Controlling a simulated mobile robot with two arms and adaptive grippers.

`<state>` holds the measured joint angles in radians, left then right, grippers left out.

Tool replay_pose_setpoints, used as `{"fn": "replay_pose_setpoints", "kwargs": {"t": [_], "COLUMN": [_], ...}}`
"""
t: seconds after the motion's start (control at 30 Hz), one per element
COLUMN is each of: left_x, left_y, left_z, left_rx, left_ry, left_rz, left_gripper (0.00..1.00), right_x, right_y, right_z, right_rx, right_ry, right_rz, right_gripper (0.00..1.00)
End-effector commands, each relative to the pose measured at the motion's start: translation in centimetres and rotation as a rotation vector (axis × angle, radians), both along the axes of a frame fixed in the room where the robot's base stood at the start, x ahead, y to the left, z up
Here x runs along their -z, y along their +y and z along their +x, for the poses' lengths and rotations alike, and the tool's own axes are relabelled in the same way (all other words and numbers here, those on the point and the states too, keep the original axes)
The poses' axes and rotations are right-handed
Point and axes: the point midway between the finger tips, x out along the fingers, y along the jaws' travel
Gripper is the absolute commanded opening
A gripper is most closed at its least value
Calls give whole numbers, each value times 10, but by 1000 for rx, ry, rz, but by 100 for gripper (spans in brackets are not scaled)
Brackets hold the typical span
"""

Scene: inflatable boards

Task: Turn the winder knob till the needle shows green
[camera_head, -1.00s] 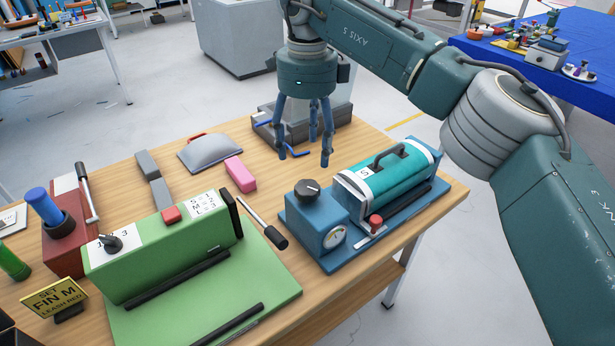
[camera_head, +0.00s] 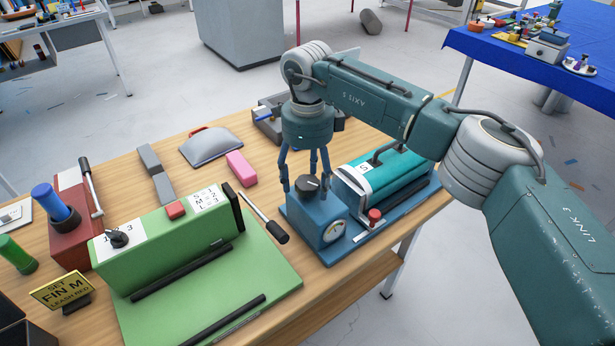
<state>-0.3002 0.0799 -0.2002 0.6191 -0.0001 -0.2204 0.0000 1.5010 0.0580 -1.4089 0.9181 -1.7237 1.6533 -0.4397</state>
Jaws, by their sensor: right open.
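The winder is a blue machine (camera_head: 316,232) with a round black knob (camera_head: 308,185) on top. A round white dial (camera_head: 334,231) is on its front face; its needle is too small to read. A teal roll (camera_head: 385,174) marked S lies behind it, and a red button (camera_head: 374,215) stands beside it. My right gripper (camera_head: 306,184) points down with its fingers spread around the knob. I cannot tell whether the fingers touch it. My left gripper is not in view.
A green machine (camera_head: 165,254) with a black-handled lever (camera_head: 277,233) stands to the left. A pink block (camera_head: 241,169) and a grey cushion-like piece (camera_head: 211,148) lie behind. A yellow sign (camera_head: 62,291) reads "SET FIN M, LEASH RED". Bare wood lies between the machines.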

Motion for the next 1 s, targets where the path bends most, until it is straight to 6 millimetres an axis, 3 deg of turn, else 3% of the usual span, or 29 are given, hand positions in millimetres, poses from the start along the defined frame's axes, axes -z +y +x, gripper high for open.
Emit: {"fn": "replay_pose_setpoints", "kwargs": {"t": [0.07, 0.3, 0.67, 1.0], "left_x": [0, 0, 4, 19], "left_y": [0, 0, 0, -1], "left_z": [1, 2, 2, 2], "left_rx": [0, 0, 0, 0], "left_ry": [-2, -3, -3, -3], "left_rz": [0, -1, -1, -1], "left_gripper": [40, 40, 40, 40], "right_x": [0, 0, 0, 1], "right_y": [0, 0, 1, 1], "right_z": [0, 0, 1, 1], "right_rx": [0, 0, 50, 288], "right_ry": [0, 0, -2, -3], "right_rz": [0, 1, 2, 2], "right_gripper": [64, 20, 19, 19]}}
